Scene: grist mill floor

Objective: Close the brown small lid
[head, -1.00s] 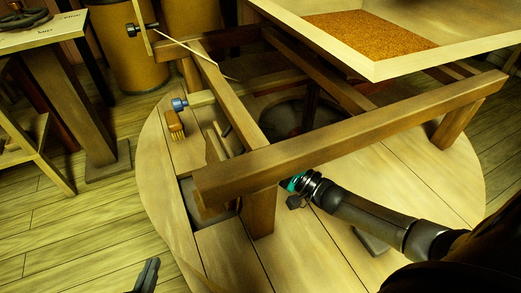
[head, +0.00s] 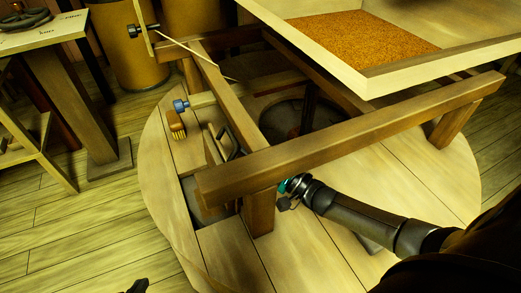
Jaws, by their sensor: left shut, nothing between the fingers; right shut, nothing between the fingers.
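The brown small lid (head: 212,148) stands tilted up on the round wooden cover, left of the near beam's end. The opening (head: 205,208) below it is uncovered, and the beam hides part of it. My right arm comes in from the right and passes under the beam. Dark parts that look like my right gripper (head: 229,143) show past the beam, close to the lid's right side. Whether they touch it I cannot tell. My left gripper (head: 137,287) is just inside the bottom edge, shut and empty, far from the lid.
A heavy wooden frame (head: 350,138) stands over the round cover (head: 300,260) and crowds the lid. A brush (head: 177,125) and a blue-ended peg (head: 181,105) are just behind the lid. A tray of grain (head: 375,85) is above right.

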